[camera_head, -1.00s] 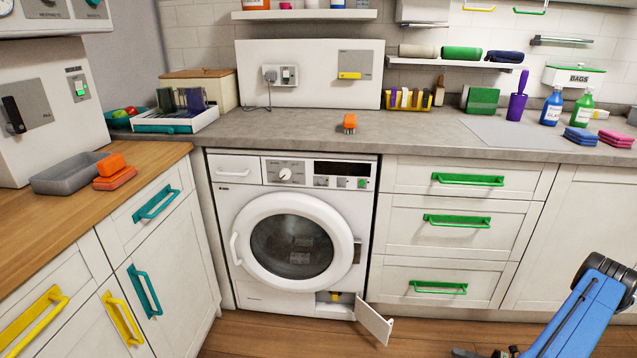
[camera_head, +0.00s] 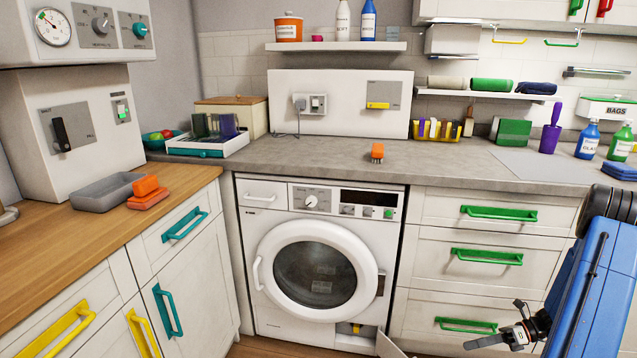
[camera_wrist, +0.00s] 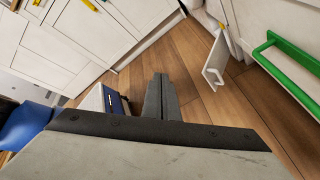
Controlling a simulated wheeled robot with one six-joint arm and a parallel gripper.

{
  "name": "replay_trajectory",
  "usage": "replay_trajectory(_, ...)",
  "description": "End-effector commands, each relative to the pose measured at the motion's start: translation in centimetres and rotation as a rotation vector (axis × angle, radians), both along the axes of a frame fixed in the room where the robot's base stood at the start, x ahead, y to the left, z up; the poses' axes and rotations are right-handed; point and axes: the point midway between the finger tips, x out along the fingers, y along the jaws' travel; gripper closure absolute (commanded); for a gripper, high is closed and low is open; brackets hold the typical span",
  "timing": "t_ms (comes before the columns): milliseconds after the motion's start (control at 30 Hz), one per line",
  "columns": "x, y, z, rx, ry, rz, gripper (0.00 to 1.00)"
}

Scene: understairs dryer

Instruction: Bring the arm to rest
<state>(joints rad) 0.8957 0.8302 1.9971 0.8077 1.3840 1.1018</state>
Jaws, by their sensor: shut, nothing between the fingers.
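My gripper (camera_head: 478,344) is low at the right of the head view, in front of the lower green-handled drawers, at the end of my blue arm. In the wrist view my gripper (camera_wrist: 160,78) has its dark fingers together with nothing between them. They point down over bare wood floor (camera_wrist: 190,75). The fingers look clear of the furniture.
The washing machine (camera_head: 318,215) has its round door shut. Its small lower flap (camera_head: 388,346) hangs open and also shows in the wrist view (camera_wrist: 215,62). A green drawer handle (camera_wrist: 285,75) is close at the right there.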

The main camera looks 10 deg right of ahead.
Motion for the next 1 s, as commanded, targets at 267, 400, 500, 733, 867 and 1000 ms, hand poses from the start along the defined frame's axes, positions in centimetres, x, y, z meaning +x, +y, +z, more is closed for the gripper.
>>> replay_trajectory(267, 0.5, 4.4, 7.0, -0.171, -0.163, 0.226, 1.0)
replay_trajectory(400, 0.2, 6.6, 10.1, -0.25, -0.246, 0.34, 1.0)
replay_trajectory(500, -0.1, 8.3, 12.2, -0.303, -0.305, 0.422, 1.0)
replay_trajectory(733, -1.3, 11.9, 16.8, -0.42, -0.446, 0.616, 1.0)
replay_trajectory(867, -2.3, 13.9, 19.1, -0.485, -0.527, 0.727, 1.0)
replay_trajectory(1000, -3.5, 16.0, 21.5, -0.552, -0.616, 0.847, 1.0)
